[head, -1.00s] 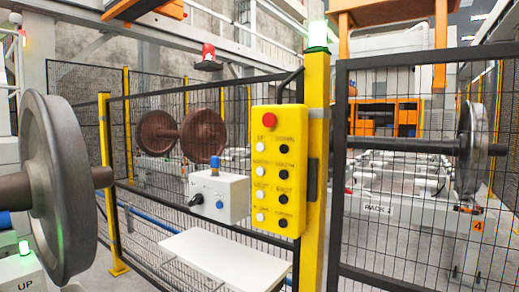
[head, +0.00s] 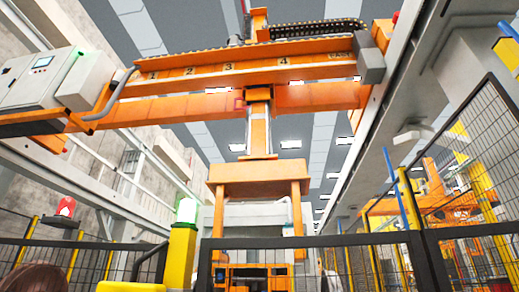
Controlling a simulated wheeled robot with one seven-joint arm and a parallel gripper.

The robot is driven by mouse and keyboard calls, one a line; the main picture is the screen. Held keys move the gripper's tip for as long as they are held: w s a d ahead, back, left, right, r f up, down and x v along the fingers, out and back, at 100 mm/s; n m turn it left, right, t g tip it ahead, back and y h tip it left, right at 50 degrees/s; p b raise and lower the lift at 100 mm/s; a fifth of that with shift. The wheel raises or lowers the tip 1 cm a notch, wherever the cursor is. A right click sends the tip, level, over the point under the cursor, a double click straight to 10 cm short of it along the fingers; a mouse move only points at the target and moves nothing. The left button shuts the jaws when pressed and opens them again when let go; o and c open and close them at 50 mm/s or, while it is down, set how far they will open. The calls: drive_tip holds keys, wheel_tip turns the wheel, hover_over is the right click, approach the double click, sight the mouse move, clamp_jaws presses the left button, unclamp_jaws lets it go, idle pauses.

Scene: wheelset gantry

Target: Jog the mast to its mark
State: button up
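The mast (head: 258,135) hangs upright below the orange gantry beam (head: 200,82) in the head view. The beam carries black numbers 1, 2, 3 and 4 from left to right. The mast appears between the numbers 3 and 4 from this angle. An orange lifting frame (head: 258,172) with two legs hangs at its lower end. Only the yellow top edge of the control pendant (head: 131,287) seems to show at the bottom; its buttons are out of view. My gripper is not in view.
A yellow post (head: 180,258) with a lit green lamp (head: 187,210) stands at the lower middle. Dark mesh fence panels (head: 330,240) run across the bottom and right (head: 470,150). A red lamp (head: 66,207) is at left. A grey cabinet (head: 45,80) sits on the beam's left end.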

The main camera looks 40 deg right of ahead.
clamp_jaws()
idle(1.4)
